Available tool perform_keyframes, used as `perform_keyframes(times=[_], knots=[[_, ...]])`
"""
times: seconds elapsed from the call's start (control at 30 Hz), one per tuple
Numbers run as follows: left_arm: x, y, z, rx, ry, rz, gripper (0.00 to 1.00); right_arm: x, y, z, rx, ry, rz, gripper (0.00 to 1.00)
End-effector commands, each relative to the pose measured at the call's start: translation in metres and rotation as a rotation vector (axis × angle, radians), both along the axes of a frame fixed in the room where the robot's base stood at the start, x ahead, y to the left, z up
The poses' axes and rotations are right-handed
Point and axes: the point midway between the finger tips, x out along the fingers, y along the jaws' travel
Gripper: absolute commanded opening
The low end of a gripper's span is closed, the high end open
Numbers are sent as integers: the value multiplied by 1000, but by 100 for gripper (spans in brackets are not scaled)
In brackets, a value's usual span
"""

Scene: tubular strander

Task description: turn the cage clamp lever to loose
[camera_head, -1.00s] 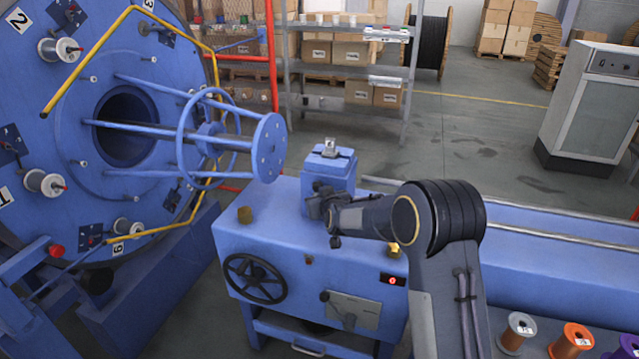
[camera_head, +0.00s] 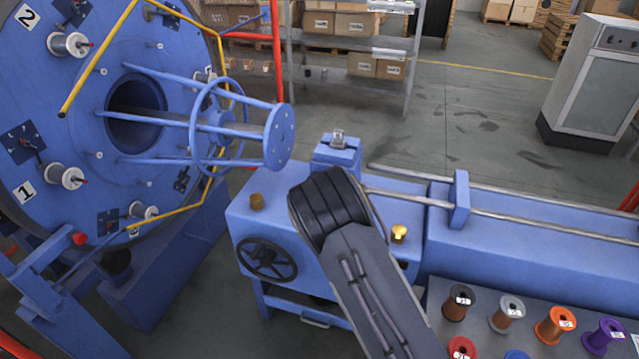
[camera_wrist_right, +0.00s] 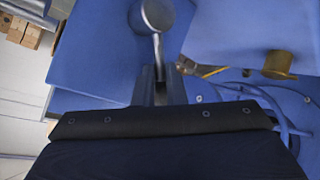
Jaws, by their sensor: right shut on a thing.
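In the right wrist view, a grey metal lever with a round end (camera_wrist_right: 155,15) rises from between the fingers of my right gripper (camera_wrist_right: 160,85). The gripper is shut on the lever's thin shaft. Blue machine faces stand close around it. In the head view, my dark right arm hides both gripper and lever, in front of the blue clamp block (camera_head: 338,155) on the machine bed. Which way the lever points is hard to tell. My left gripper is in neither view.
The blue cage with its round end plate (camera_head: 280,137) stands left of the block. A black handwheel (camera_head: 267,260) and brass knobs (camera_head: 257,201) are on the machine. Several wire spools (camera_head: 555,325) stand at the lower right. Open floor lies behind.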

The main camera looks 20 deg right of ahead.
Motion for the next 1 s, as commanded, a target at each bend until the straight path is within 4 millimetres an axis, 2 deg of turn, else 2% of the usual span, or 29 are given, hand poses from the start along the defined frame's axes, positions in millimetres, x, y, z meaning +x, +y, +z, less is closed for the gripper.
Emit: perform_keyframes(times=[0.03, 0.27, 0.3, 0.47, 1.0], knots=[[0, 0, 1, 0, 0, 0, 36, 8, 3, 15, -4, -38, 9, 0], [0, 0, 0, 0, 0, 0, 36, 8, 3, 15, -4, -37, 11, 0], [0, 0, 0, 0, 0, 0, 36, 8, 3, 15, -4, -37, 11, 13], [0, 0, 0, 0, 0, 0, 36, 8, 4, 14, -3, -36, 11, 32], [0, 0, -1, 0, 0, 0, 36, 4, 3, 8, -3, -21, 8, 32]])
